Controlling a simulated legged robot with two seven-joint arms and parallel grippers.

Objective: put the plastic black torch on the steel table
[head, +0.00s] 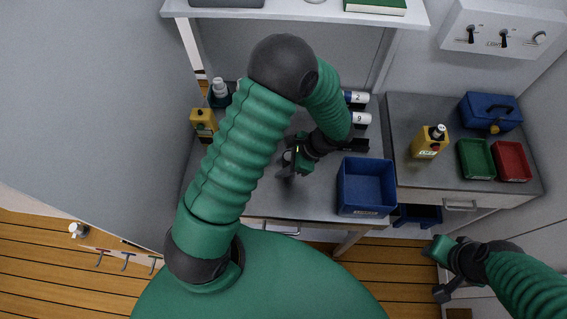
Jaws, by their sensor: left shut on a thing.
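My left gripper (289,160) is in the middle of the head view, over the grey table top (315,203). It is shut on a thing. A black, stick-like piece (356,145) shows just right of its wrist and looks like the black torch; the gripper and arm hide most of it. I cannot tell whether it touches the table. My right gripper (440,270) is at the lower right, away from the table, with its fingers apart and nothing seen between them.
A blue bin (366,187) stands at the table's front right. Labelled white cylinders (358,118) lie behind it. A yellow bottle (203,122) is at the left. The right counter (402,130) holds another yellow bottle (429,143), green (476,158) and red trays (512,161), and a blue toolbox (491,112). A shelf (290,9) overhangs the back.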

